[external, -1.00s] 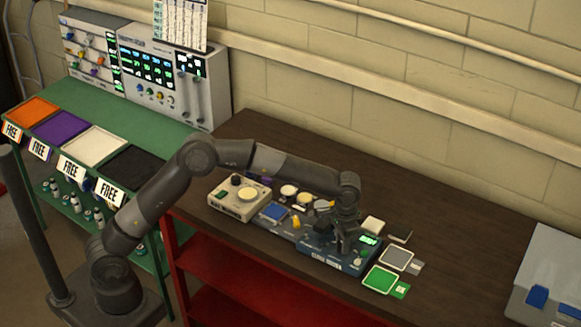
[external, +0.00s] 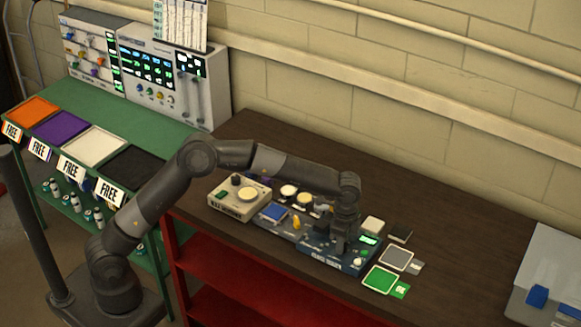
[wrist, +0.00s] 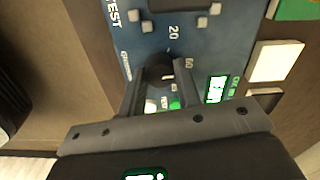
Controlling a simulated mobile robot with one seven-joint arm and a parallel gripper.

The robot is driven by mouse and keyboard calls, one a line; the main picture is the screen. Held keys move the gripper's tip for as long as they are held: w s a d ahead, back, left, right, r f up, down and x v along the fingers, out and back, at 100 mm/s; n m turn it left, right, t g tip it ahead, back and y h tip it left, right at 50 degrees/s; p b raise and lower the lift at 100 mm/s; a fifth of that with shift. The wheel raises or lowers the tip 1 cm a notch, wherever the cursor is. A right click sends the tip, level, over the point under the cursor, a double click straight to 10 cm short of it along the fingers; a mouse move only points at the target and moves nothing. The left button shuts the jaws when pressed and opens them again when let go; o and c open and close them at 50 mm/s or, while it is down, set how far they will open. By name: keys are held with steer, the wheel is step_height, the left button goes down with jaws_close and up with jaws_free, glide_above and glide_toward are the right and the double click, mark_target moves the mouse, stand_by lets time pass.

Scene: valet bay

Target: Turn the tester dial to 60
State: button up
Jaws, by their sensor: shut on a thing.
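The blue tester (external: 318,257) sits on the dark bench, with a lit green display (external: 369,240) on its right part. In the wrist view the tester's blue face (wrist: 190,50) carries printed numbers, 20 and 60 among them, and a green display (wrist: 217,89) too small to read surely. The black dial (wrist: 160,72) is between the fingers of my gripper (wrist: 160,90), which is shut on it. My gripper (external: 343,240) points down at the tester in the external view, hiding the dial there. I cannot tell where the dial's pointer stands.
A beige device (external: 228,206) with a round pale top stands left of the tester. A green tray (external: 381,279) and a grey tray (external: 397,257) lie to its right. A grey box (external: 550,270) stands far right. The bench behind is clear.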

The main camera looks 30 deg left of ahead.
steer(key=shift+m, duration=0.3)
steer(key=o, duration=1)
step_height(320, 180, up, 11)
steer(key=shift+f, duration=0.1)
stand_by(0.6)
